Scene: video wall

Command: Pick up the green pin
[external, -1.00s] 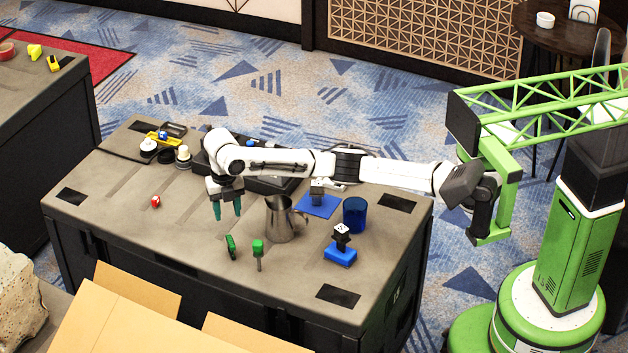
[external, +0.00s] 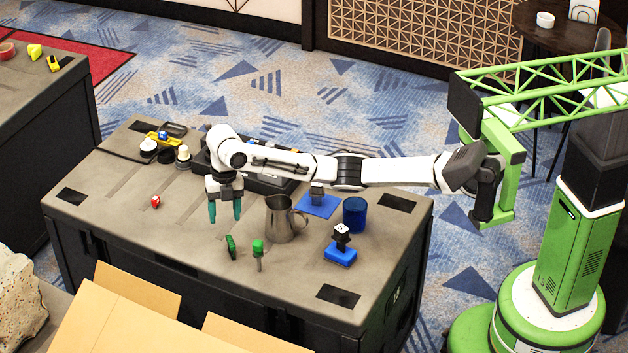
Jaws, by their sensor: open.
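Two small green things are near the front of the dark table. One is a green head on a thin grey shaft (external: 258,248), standing roughly upright. The other is a slim green and dark piece (external: 231,246) just to its left. Either might be the green pin; at this size I cannot tell which. My gripper (external: 225,212) has teal fingers, points down and is open with nothing between them. It is above the table, behind and slightly left of both green things and apart from them.
A metal pitcher (external: 279,220) stands close to the right of my gripper. A blue cup (external: 354,214) and a blue block with a dark knob (external: 341,254) are farther right. A small red piece (external: 155,201) is left. The table's front left is mostly clear.

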